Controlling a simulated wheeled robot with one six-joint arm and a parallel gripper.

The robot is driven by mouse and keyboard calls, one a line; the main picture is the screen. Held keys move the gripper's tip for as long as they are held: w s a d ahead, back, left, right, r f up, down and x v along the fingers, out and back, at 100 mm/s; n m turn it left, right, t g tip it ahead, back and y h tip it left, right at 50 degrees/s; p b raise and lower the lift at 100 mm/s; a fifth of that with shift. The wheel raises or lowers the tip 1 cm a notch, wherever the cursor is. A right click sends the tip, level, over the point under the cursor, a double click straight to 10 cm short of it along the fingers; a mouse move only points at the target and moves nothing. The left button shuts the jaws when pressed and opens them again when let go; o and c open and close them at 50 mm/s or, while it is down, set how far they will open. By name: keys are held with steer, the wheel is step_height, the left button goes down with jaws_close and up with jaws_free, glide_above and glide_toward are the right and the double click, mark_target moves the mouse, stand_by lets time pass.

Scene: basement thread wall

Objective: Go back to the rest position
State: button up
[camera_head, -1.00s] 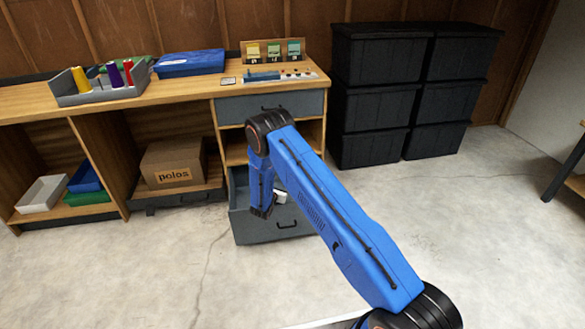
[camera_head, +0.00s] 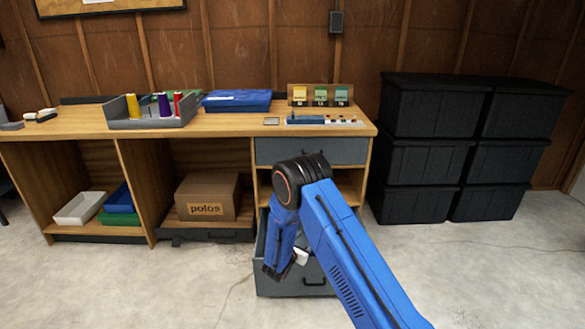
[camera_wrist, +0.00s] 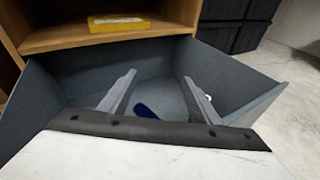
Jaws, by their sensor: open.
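My gripper (camera_wrist: 155,97) is open, with its two grey fingers apart and nothing between them. In the wrist view it points into the pulled-out lower drawer (camera_wrist: 35,100), above the drawer floor. A dark blue thing (camera_wrist: 145,111) lies on the drawer floor, partly hidden by the wrist. A small white thing (camera_wrist: 209,97) shows beside the right finger. In the head view my blue arm reaches down to the open drawer (camera_head: 314,282), and my gripper (camera_head: 275,272) is mostly hidden behind the arm's end.
A yellow item (camera_wrist: 118,24) lies on the shelf above the drawer. The workbench (camera_head: 235,123) holds a spool tray (camera_head: 115,120), a blue case (camera_head: 236,101) and colour cards (camera_head: 320,95). Black bins (camera_head: 418,165) are stacked at right. The concrete floor in front is clear.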

steer(key=s+d+r+m+g+h, duration=0.2)
steer(key=d+r+m, duration=0.2)
steer(key=d+r, duration=0.55)
steer(key=s+d+r+m+g, duration=0.4)
steer(key=s+d+r+m, duration=0.25)
steer(key=s+r, duration=0.4)
steer(key=s+d+r+m+g, duration=0.45)
steer(key=s+d+r, duration=0.4)
steer(key=r, duration=0.35)
steer(key=s+d+r+m+y, duration=0.1)
steer(key=s+r+m+y, duration=0.2)
steer(key=s, duration=0.7)
steer(key=s+r+m+y, duration=0.1)
steer(key=s+r+m, duration=0.35)
steer(key=s, duration=0.55)
steer(key=s+a+m+t+y, duration=0.1)
steer(key=s+a+m+y, duration=0.2)
steer(key=s, duration=0.5)
steer(key=s+a+r+m+t+y, duration=0.1)
steer(key=s+a+m+y, duration=0.2)
steer(key=s, duration=0.5)
steer(key=shift+a, duration=0.7)
steer(key=shift+s, duration=0.1)
